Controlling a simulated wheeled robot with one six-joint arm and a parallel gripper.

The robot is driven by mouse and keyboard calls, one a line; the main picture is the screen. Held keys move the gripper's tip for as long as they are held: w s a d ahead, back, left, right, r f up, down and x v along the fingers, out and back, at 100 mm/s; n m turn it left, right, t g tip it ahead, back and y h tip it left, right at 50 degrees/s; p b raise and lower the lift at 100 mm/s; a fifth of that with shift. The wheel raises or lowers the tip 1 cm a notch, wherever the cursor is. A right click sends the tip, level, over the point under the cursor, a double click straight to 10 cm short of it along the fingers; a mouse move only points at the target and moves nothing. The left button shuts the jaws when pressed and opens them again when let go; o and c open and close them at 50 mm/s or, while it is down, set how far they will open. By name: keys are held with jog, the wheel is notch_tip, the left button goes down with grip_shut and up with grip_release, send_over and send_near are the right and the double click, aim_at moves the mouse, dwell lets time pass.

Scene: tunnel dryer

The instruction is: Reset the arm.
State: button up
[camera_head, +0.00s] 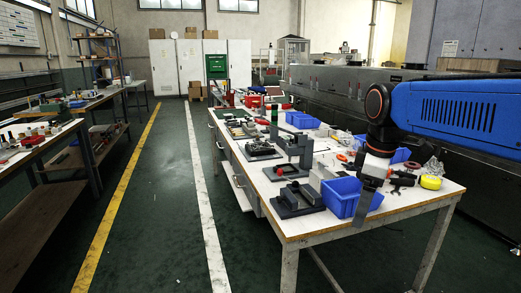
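My blue arm (455,108) reaches in from the right edge, above the right side of the long workbench. Its black wrist joint bends down to my gripper (363,215), whose grey metal part hangs in front of a blue bin (342,197) near the bench's front. The gripper is small and seen from one side, so the gap between its fingers does not show. I cannot tell whether it touches the bin or holds anything.
The white-topped workbench (298,229) carries grey fixtures (298,195), more blue bins (302,120) and a yellow tape roll (431,182). A long grey machine (330,88) stands behind it. The green aisle floor (170,190) is clear; another bench (35,150) stands left.

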jog(key=s+d+f+m+t, duration=0.2)
jog(key=s+f+m, duration=1)
jog(key=s, duration=0.6)
jog(key=shift+d+f+t, duration=0.4)
jog(key=shift+d+f, duration=0.35)
jog(key=shift+f, duration=0.15)
